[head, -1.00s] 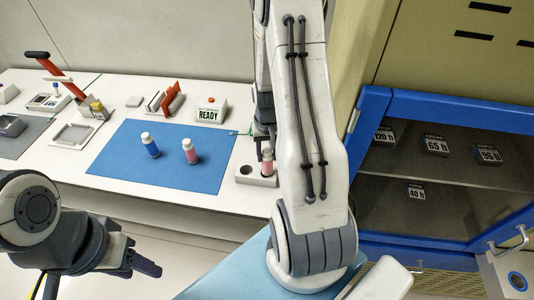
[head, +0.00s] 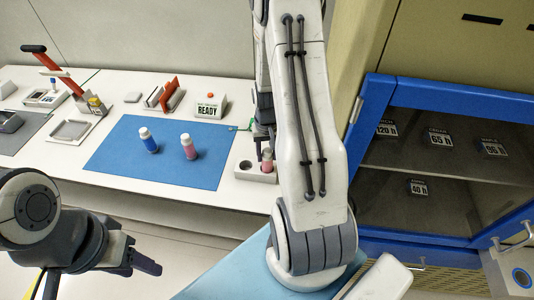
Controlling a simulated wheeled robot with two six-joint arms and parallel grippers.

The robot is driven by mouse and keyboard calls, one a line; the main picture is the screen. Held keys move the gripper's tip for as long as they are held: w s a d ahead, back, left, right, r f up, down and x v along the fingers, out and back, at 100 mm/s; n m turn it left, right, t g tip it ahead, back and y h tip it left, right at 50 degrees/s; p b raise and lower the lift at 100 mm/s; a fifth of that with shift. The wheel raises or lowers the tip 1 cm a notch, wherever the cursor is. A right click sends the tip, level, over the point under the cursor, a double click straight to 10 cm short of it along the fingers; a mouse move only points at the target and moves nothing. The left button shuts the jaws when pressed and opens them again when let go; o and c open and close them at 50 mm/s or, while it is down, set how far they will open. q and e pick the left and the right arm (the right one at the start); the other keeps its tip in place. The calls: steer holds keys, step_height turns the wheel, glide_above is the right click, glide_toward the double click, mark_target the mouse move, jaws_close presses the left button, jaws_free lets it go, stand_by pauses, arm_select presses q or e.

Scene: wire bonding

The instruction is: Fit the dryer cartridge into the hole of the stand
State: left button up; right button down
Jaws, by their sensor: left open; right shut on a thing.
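A pink cartridge with a pale top (head: 266,163) stands upright at the right hole of the white stand (head: 257,178). Its lower end is hidden by the stand's top, so it appears at least partly in the hole. The stand's left hole is empty. My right gripper (head: 266,148) comes down from above and is shut on the cartridge's upper part; its fingers are small and partly covered by my arm. My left gripper (head: 145,257) is open and empty at the lower left, in front of the table and far from the stand.
A blue mat (head: 115,160) left of the stand holds a blue bottle (head: 148,141) and a pink bottle (head: 188,147). A READY box (head: 209,106), red-orange rack, metal tray (head: 72,131) and lever press stand behind and left. A blue-framed cabinet (head: 376,100) is at right.

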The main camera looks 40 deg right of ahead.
steer(key=shift+f+b, duration=0.7)
steer(key=shift+f, duration=0.3)
steer(key=shift+c, duration=1.5)
jaws_free()
step_height(320, 180, up, 11)
steer(key=shift+f, duration=0.2)
